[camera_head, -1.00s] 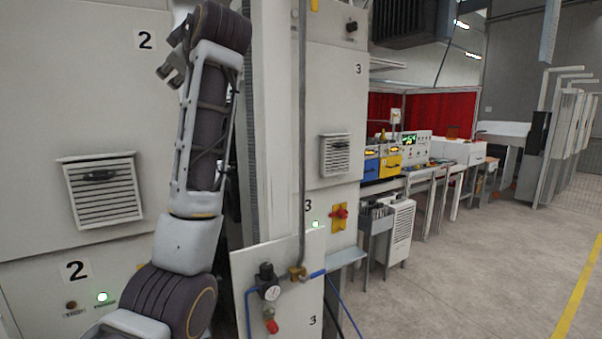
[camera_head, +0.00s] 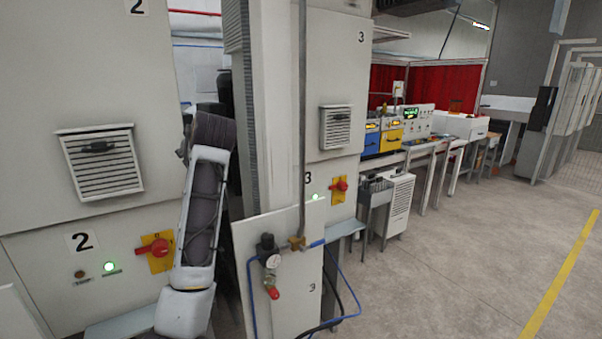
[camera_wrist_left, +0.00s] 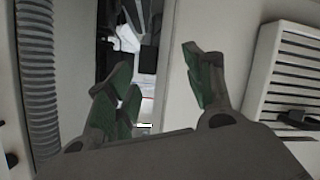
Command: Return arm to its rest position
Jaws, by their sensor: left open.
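My left arm (camera_head: 203,205) rises from the bottom of the head view, in front of the gap between machine panels 2 and 3. Its gripper is mostly hidden behind the arm's upper end there. In the left wrist view my left gripper (camera_wrist_left: 160,85) is open, with its green-padded fingers spread apart and nothing between them. The narrow gap shows behind the fingers, and a louvred vent (camera_wrist_left: 292,75) is at the right. My right arm and gripper are not in view.
Machine panel 2 (camera_head: 80,60) with a vent (camera_head: 101,163) and red switch (camera_head: 153,249) stands close on the left. Open floor (camera_head: 450,270) lies at the right.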

